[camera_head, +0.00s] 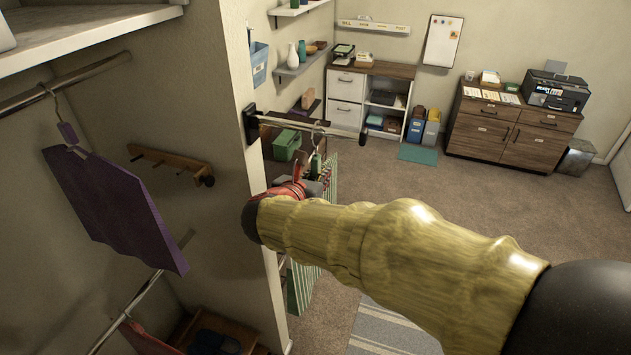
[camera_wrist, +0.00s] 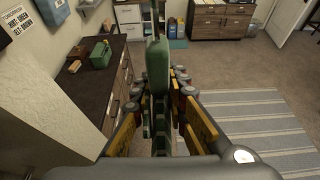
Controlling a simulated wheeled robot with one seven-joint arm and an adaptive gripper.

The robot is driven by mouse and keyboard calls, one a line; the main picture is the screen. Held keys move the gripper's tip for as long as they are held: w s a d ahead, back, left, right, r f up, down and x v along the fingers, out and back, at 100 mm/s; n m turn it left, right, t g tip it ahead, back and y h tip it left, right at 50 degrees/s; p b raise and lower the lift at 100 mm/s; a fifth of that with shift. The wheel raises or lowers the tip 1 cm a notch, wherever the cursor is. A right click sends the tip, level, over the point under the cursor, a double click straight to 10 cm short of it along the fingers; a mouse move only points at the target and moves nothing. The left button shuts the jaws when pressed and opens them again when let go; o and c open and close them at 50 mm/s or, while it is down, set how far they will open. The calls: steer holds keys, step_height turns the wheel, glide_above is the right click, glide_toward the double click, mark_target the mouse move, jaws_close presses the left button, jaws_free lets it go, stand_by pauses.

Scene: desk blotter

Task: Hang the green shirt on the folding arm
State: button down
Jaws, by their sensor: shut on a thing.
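The folding arm (camera_head: 310,124) is a chrome rod standing out from a dark bracket on the wall edge in the head view. The green shirt (camera_head: 302,292) is green and light striped, and hangs below and behind my arm, which hides much of it. My gripper (camera_head: 312,187) is just below the rod, shut on the green neck piece of the shirt's hanger (camera_wrist: 158,65), which stands upright between the fingers in the wrist view. The hanger's hook (camera_head: 319,130) overlaps the rod in the head view; I cannot tell whether it rests on it.
A purple shirt (camera_head: 110,200) hangs from a closet rail at left. A peg rack (camera_head: 170,163) is on the closet wall. A dark counter (camera_wrist: 85,90) with a green box (camera_wrist: 101,54) stands beside my gripper. Open floor with a striped rug (camera_wrist: 255,125) lies at right.

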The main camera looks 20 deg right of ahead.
steer(key=shift+b+x, duration=0.7)
steer(key=shift+x, duration=0.95)
steer(key=shift+f, duration=0.15)
